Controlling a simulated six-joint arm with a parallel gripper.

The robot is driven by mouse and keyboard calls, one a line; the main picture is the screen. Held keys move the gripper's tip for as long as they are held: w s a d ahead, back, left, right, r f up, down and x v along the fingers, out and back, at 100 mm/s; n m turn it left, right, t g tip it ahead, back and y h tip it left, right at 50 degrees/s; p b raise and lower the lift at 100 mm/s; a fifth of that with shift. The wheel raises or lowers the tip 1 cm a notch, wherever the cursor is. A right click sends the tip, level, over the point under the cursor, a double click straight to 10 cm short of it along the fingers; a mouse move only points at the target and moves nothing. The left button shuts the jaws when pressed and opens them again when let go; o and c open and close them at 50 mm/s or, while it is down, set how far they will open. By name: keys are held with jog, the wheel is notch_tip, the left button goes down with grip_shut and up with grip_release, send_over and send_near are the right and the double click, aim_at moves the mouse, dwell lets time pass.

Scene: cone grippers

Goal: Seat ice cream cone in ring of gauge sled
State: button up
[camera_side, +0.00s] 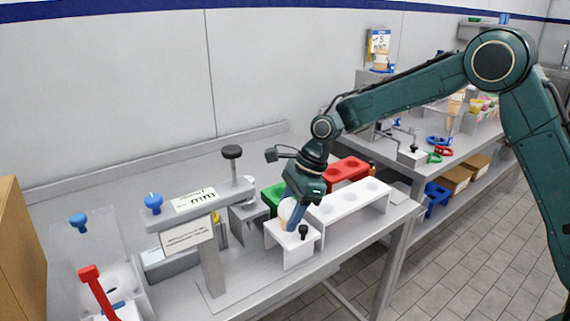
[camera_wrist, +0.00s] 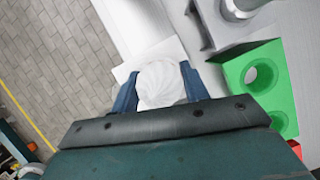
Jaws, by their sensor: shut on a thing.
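The ice cream cone has a white swirled top (camera_side: 286,207) and shows between the blue fingers of my gripper (camera_side: 290,218). In the wrist view the swirl (camera_wrist: 160,84) sits between the two fingers of my gripper (camera_wrist: 158,78), which is shut on it. The small white block with a black knob (camera_side: 297,257), which looks like the gauge sled, stands at the table's front edge directly below the fingers. Its ring is hidden by the fingers and the cone. I cannot tell whether the cone's lower part is inside the ring.
A grey gauge stand (camera_side: 211,258) with labels rises left of the sled. A white rack with holes (camera_side: 350,203), a red rack (camera_side: 346,170) and a green block (camera_wrist: 280,95) stand close by. A clear box with a red lever (camera_side: 97,290) is at front left. The back left tabletop is clear.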

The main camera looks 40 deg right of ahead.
jog(key=o, duration=0.8)
jog(key=shift+o, duration=0.2)
jog(key=shift+s, duration=0.1)
jog(key=v, duration=1.4)
jog(key=shift+w, duration=0.2)
jog(key=shift+s+d, duration=0.1)
